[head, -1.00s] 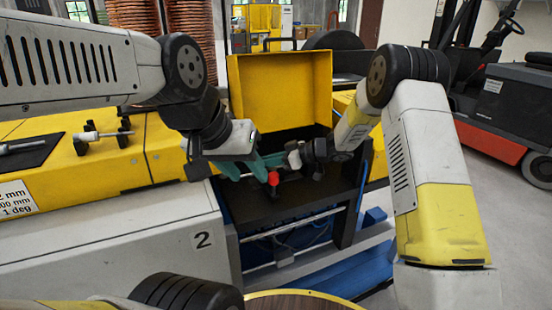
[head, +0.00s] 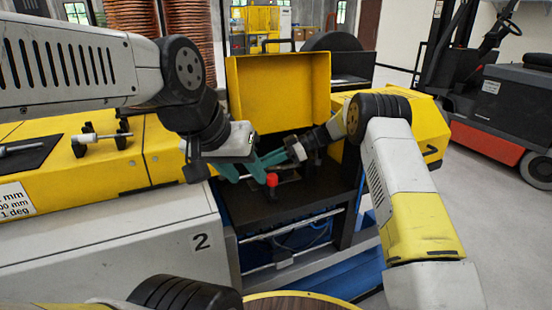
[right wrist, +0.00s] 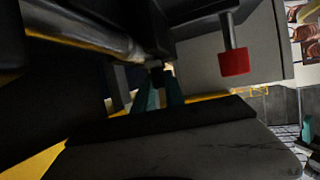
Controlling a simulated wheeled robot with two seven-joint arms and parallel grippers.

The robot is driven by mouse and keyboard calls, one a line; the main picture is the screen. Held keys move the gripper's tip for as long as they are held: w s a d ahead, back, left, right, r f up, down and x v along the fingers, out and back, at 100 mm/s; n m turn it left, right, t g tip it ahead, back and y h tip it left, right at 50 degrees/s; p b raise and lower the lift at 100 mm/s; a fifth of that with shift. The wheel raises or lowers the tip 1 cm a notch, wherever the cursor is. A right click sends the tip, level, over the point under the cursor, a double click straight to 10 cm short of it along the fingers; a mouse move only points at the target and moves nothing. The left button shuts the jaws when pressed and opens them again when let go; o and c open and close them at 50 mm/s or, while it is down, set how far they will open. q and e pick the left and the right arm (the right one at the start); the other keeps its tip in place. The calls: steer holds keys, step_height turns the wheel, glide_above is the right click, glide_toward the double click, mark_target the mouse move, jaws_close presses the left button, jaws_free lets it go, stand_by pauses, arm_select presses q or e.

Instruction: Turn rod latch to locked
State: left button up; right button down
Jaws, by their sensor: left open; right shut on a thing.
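The machine's dark recess lies under a raised yellow cover, with a red knob (head: 271,180) at its front. The knob hangs on a dark stem in the right wrist view (right wrist: 233,60). My left gripper (head: 247,172) is open, its teal fingers pointing down just left of the knob. My right gripper (head: 268,160) reaches in from the right, close beside it. In the right wrist view its teal fingers (right wrist: 159,88) close on a small dark part, apparently the rod latch (right wrist: 157,72), beside a metal rod. Its turned position cannot be made out, and the grippers partly hide the area.
The raised yellow cover (head: 280,95) stands behind both grippers. A metal rod in black brackets (head: 100,137) lies on the yellow machine top at left. A grey cabinet marked 2 (head: 150,240) is in front. A forklift (head: 500,120) stands at right beside free floor.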

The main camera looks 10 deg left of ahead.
steer(key=shift+a, duration=0.1)
steer(key=c, duration=1.4)
jaws_free()
steer(key=shift+r, duration=0.1)
steer(key=shift+r, duration=0.2)
steer(key=r, duration=0.1)
steer(key=s+r, duration=0.1)
steer(key=r, duration=0.1)
steer(key=shift+r, duration=0.1)
steer(key=s+d+r, duration=0.1)
steer(key=s+d, duration=0.3)
steer(key=s, duration=1)
steer(key=shift+s, duration=0.3)
steer(key=shift+r, duration=0.1)
